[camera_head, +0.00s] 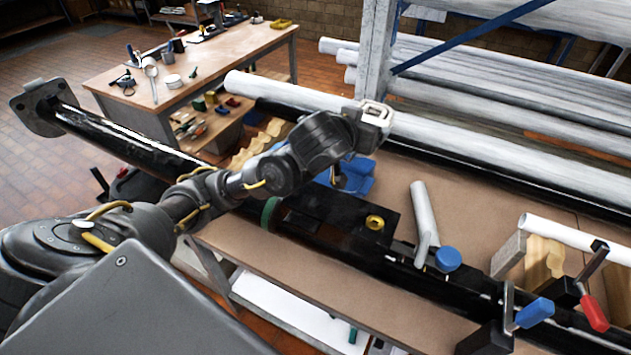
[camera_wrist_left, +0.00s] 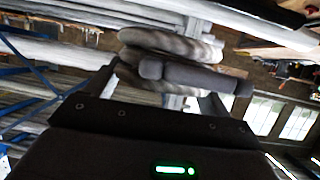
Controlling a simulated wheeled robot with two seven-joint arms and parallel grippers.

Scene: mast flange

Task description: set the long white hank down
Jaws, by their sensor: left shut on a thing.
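The white hank (camera_wrist_left: 170,42) is a thick, pale, twisted bundle in the left wrist view, seen beyond my fingers. My left gripper (camera_wrist_left: 160,85) is shut on it. A dark grey rounded bar crosses in front of the hank, and I cannot tell what it is. In the head view my left arm reaches in from the left, over the bench and the black mast tube. A pale, blocky piece (camera_head: 375,114) shows at its far end; I cannot tell whether it is hank or gripper. The fingers are not clear there. My right gripper is not in view.
The brown bench (camera_head: 325,296) has bare board at the front and middle right. The black tube (camera_head: 395,268) runs along it, with a loose white pipe (camera_head: 423,208) and red and blue clamp handles. Long pipes fill the rack behind. A wooden table (camera_head: 210,60) stands back left.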

